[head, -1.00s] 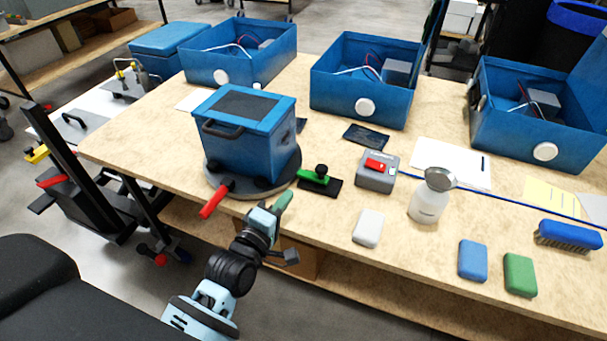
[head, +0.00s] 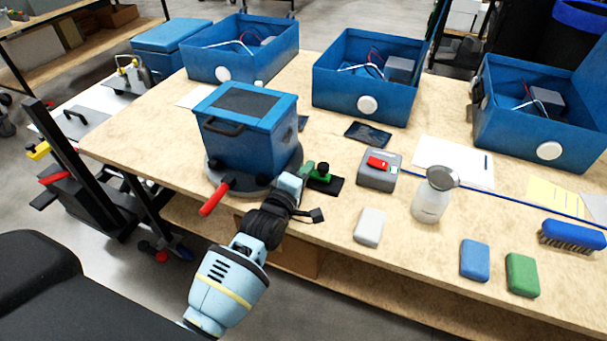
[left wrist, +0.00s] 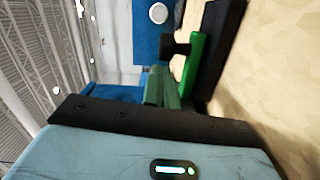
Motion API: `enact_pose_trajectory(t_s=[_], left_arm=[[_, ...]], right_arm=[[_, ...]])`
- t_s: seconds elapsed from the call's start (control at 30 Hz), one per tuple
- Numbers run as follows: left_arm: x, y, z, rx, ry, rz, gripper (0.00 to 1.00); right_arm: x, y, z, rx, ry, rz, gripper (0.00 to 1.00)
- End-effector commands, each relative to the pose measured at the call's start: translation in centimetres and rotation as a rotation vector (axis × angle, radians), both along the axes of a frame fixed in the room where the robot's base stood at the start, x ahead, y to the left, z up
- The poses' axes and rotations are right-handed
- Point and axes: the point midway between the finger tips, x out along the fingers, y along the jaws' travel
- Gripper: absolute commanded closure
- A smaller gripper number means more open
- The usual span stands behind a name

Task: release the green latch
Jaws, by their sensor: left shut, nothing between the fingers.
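The green latch (head: 319,177) has a black knob and sits on a black base plate on the table, just right of the round turntable (head: 283,180). My left gripper (head: 306,169) is at the latch's left end and partly covers it. Its green fingers are shut with nothing between them. In the left wrist view the fingers (left wrist: 161,88) point toward the latch (left wrist: 193,68), very close to its side; I cannot tell whether they touch. The black knob (left wrist: 174,45) stands out beyond the fingertips. My right gripper is not in view.
A blue lidded box (head: 246,130) stands on the turntable, whose red-handled lever (head: 215,197) sticks out in front. A grey box with a red switch (head: 379,170) is right of the latch.

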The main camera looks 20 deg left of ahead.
Motion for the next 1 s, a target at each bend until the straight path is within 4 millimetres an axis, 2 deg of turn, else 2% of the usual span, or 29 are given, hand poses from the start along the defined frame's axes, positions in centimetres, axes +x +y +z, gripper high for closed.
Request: enact_pose_trajectory(t_s=[0.27,0.6,1.0], left_arm=[[0.0,-0.2,0.0,-0.001,0.001,0.0,1.0],[-0.2,-3.4,0.0,-0.002,0.001,-0.001,1.0],[-0.2,-3.5,-0.1,0.0,0.002,-0.002,1.0]], right_arm=[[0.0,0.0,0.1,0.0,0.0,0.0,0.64],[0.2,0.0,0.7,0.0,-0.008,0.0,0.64],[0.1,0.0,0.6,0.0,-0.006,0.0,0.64]])
